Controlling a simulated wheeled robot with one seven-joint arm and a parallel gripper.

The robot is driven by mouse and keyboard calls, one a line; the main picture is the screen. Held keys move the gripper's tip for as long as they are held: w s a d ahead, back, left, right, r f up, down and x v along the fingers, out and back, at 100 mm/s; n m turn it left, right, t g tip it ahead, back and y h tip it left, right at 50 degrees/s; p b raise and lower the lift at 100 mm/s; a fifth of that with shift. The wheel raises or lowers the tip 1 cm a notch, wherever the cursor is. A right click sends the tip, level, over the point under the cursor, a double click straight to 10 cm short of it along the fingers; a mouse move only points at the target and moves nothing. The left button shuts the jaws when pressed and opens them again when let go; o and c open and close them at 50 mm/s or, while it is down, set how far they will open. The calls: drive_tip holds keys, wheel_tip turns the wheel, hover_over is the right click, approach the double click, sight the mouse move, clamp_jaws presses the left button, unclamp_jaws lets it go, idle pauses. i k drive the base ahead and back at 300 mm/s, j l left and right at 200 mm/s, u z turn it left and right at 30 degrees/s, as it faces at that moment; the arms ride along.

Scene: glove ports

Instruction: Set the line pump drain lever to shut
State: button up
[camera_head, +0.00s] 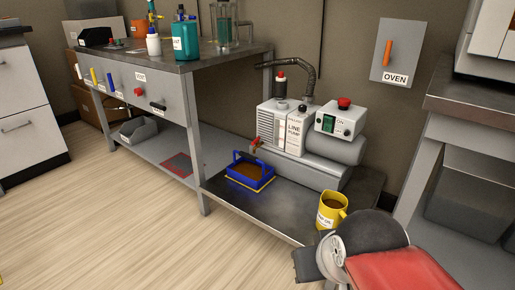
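The line pump (287,130) is a pale ribbed box with a "LINE PUMP" label and a grey cylindrical body (335,147). It stands on the low dark shelf. A small red drain lever (256,142) sits low at its left end, above a blue tray (237,171) with brown contents. The lever is too small to tell its setting. My arm shows at the lower right, with a dark end part (304,265) well below and to the right of the lever, apart from it. Its fingers cannot be made out.
A yellow labelled mug (333,209) stands at the shelf's front right, between my arm and the pump. A control box (341,121) with a red button sits on the pump. A black hose (309,72) rises behind. A workbench (188,66) stands left; floor at left is clear.

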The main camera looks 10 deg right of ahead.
sight(256, 139)
drive_tip(key=i+u, duration=0.45)
drive_tip(key=i+l+u, duration=0.4)
drive_tip(key=i, duration=0.25)
